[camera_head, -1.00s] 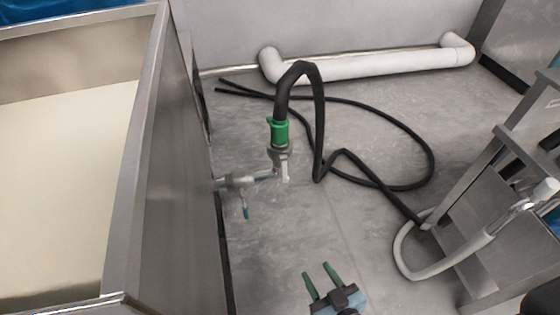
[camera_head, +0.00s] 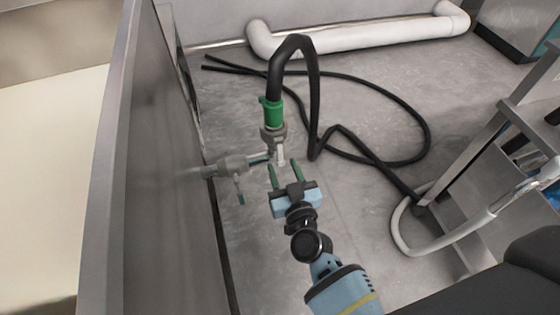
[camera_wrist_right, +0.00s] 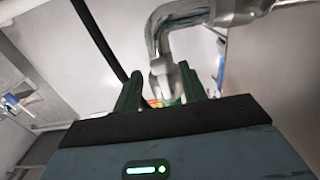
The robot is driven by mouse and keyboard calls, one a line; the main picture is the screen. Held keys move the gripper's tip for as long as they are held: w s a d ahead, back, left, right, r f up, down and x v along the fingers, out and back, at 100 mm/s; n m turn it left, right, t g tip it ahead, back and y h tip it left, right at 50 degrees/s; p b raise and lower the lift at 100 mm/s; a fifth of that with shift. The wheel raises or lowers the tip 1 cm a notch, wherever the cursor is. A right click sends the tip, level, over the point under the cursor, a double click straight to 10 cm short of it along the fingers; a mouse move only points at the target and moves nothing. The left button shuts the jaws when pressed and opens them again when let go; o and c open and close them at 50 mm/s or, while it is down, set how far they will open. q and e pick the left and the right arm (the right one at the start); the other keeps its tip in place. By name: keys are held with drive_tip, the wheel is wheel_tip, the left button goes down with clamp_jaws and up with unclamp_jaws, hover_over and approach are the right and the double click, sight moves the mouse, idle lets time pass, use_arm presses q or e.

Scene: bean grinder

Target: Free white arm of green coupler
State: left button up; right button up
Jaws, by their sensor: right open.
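The green coupler (camera_head: 273,112) joins the black hose to a grey metal fitting beside the steel tank. A small white arm (camera_head: 281,156) hangs below the coupler, on the fitting. My right gripper (camera_head: 286,172) is open just below it, its two green fingers pointing toward the white arm. In the right wrist view the gripper (camera_wrist_right: 161,88) is open, with a pale piece of the fitting (camera_wrist_right: 163,73) showing between or just beyond the fingers. I cannot tell whether they touch. My left gripper is not in view.
A valve with a teal handle (camera_head: 240,196) sticks out of the steel tank (camera_head: 160,150) at the left. The black hose (camera_head: 318,100) arches up and loops over the floor. A steel frame with a grey hose (camera_head: 440,232) stands at the right. A white pipe (camera_head: 360,36) runs along the wall.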

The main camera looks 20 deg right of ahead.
sight(281, 164)
drive_tip(key=shift+w+b, duration=0.3)
drive_tip(key=shift+w, duration=1.25)
clamp_jaws()
